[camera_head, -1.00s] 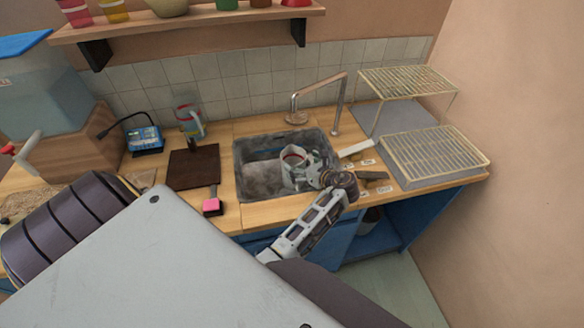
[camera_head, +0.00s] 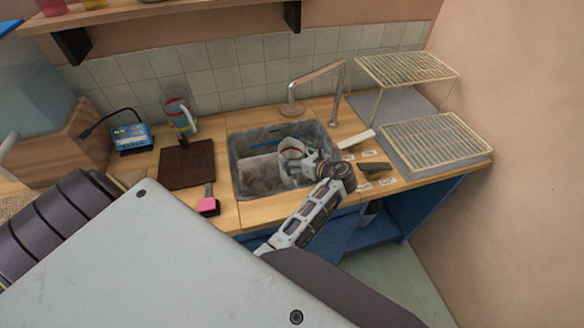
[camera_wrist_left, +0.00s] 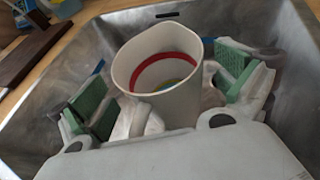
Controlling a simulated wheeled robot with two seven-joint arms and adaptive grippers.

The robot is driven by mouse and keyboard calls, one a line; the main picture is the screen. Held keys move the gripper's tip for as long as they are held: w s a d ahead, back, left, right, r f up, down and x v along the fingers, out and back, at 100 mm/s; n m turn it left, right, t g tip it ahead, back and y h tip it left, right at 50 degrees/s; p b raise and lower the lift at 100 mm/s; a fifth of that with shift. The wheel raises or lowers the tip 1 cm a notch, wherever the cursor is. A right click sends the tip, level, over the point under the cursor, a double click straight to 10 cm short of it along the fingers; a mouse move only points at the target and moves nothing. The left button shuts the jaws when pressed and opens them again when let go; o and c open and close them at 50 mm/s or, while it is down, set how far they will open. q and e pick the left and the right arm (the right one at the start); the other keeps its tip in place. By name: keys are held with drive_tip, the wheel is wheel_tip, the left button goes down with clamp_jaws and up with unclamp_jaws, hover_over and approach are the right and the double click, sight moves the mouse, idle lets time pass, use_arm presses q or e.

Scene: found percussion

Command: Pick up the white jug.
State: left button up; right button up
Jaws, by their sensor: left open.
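The white jug (camera_head: 290,148) stands in the grey sink (camera_head: 237,172), in its right half. It has a red band inside, seen clearly in the left wrist view (camera_wrist_left: 137,88), where its mouth faces up. My left gripper (camera_head: 311,163) reaches over the sink's front right side to the jug. In the left wrist view, its green finger pads (camera_wrist_left: 235,68) stand on either side of the jug, with visible gaps. The gripper is open. My right gripper is not in view.
The metal tap (camera_head: 318,75) rises behind the sink. A wire rack (camera_head: 425,140) is on the right. A dark board (camera_head: 187,165) lies left of the sink.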

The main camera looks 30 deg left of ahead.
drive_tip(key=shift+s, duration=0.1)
use_arm(q)
drive_tip(key=shift+c, duration=0.3)
drive_tip(key=c, duration=1.7)
drive_tip(key=shift+c, duration=0.4)
drive_tip(key=shift+r, duration=0.1)
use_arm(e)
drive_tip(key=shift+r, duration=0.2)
